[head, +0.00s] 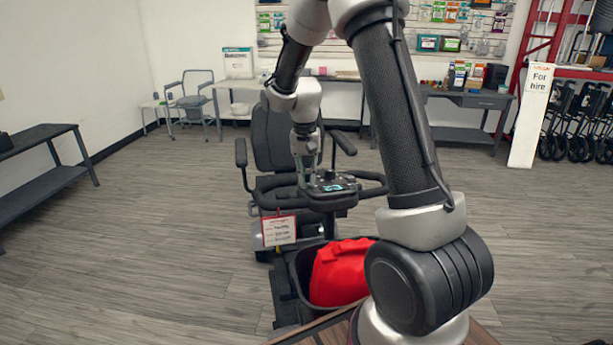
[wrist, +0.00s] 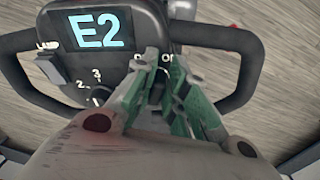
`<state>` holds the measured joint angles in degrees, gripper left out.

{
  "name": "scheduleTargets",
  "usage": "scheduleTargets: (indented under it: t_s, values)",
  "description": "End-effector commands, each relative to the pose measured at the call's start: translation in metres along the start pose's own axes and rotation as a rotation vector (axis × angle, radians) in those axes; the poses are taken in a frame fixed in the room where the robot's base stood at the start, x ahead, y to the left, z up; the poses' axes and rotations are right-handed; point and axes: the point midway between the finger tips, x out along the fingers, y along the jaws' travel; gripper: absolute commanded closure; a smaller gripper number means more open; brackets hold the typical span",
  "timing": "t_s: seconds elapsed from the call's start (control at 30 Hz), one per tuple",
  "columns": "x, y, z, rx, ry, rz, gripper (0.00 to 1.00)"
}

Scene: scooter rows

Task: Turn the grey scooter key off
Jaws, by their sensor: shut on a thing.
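The mobility scooter (head: 272,135) faces me, with a dark grey seat and a black tiller. Its console (head: 330,187) also shows in the wrist view (wrist: 125,22), with a lit display reading "E2" (wrist: 100,30). My gripper (head: 307,180) reaches down onto the console's left part. In the wrist view my gripper (wrist: 165,75) has its green-sided fingers close together at the key switch, beside partly covered lettering that looks like "OF". It is shut on the key, which the fingers hide. I cannot tell which way the key is turned.
Beside the fingers are a numbered dial (wrist: 100,95) and a lamp switch (wrist: 50,68). Black handlebars (wrist: 245,75) loop around the console. A basket with a red bag (head: 338,272) and a price tag (head: 279,230) are in front. Open floor lies on both sides.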

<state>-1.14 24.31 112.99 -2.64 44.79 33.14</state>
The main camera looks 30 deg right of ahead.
Motion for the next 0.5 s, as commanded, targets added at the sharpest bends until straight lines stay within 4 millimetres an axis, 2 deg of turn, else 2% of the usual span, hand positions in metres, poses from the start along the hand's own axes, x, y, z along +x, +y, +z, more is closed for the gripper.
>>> scheduleTargets:
  t_s: [0.5]
  values:
    - [-0.0004, 0.0074, -0.0027, -0.472, 0.002, -0.065, 1.00]
